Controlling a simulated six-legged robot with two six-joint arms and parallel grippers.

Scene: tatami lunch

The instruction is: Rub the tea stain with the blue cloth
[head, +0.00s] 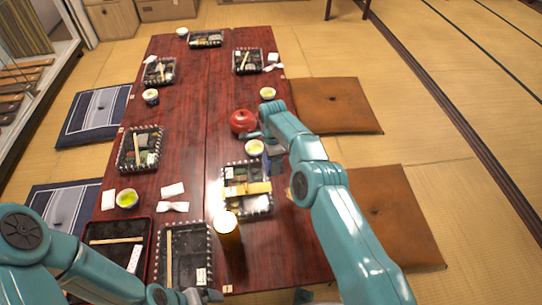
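My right arm reaches over the long red-brown table, with its gripper (258,137) low beside a red teapot (242,121) and a tea cup (254,147). A small dark blue patch (274,163) shows just below that gripper, partly hidden by my arm; it may be the blue cloth, but I cannot tell if it is held. The fingertips are too small and covered to read. My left gripper (190,296) is at the bottom edge, near the closest black tray, its fingers mostly out of sight. I cannot make out the tea stain.
Black lunch trays line the table (195,110), including a near one (183,229). A green tea cup (127,198) stands at left. Brown cushions (336,104) lie right. The table's middle strip is fairly clear.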

